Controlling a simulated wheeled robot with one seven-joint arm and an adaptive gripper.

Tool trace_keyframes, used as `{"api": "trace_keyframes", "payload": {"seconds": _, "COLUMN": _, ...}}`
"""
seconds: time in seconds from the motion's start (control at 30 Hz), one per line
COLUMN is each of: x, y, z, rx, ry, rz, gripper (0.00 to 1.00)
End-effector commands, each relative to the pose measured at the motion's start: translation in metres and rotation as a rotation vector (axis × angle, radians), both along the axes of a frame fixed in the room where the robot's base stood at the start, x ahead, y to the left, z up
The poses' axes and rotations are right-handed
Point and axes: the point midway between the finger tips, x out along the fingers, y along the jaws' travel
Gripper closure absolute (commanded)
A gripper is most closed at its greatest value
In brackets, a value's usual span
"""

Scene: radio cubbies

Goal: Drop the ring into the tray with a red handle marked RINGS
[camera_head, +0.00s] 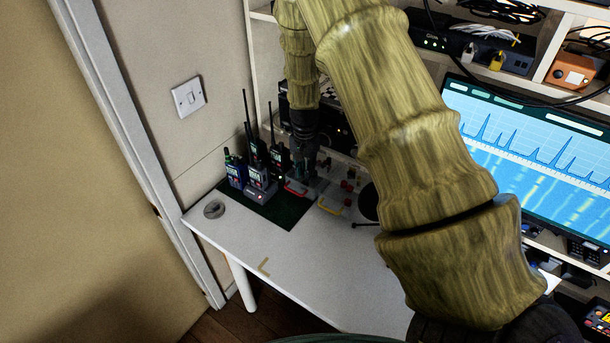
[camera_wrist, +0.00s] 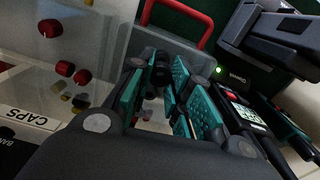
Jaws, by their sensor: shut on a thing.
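My gripper (camera_wrist: 160,75) has teal-padded fingers closed on a small dark thing between the tips in the wrist view. This is presumably the ring, but the fingers hide most of it and its shape is unclear. In the head view my gripper (camera_head: 308,168) points down over the back of the table. The red-handled tray (camera_wrist: 122,42) is just beyond the fingertips, its red handle (camera_wrist: 203,36) at the top of the wrist view. In the head view its red handle (camera_head: 295,188) shows just below my gripper. The RINGS mark is not readable.
A clear tray marked CAPS (camera_wrist: 25,118) holds red knobs, left in the wrist view. Several handheld radios (camera_head: 262,178) stand on a green mat (camera_head: 283,213) left of my gripper. A yellow handle (camera_head: 330,208) is nearby. The white table's front (camera_head: 300,268) is mostly clear.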

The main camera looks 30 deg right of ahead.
Motion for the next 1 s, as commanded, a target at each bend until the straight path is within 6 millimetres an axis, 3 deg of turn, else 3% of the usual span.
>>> {"api": "trace_keyframes", "payload": {"seconds": 0.33, "x": -0.001, "y": 0.0, "z": -0.03, "rx": 0.0, "ry": 0.001, "rz": -0.002, "gripper": 0.96}}
{"api": "trace_keyframes", "payload": {"seconds": 0.87, "x": -0.001, "y": 0.0, "z": -0.038, "rx": 0.0, "ry": 0.0, "rz": -0.001, "gripper": 0.96}}
{"api": "trace_keyframes", "payload": {"seconds": 0.9, "x": -0.001, "y": 0.0, "z": -0.037, "rx": 0.0, "ry": 0.0, "rz": 0.0, "gripper": 0.77}}
{"api": "trace_keyframes", "payload": {"seconds": 1.0, "x": -0.001, "y": 0.0, "z": -0.037, "rx": 0.0, "ry": 0.0, "rz": 0.0, "gripper": 0.59}}
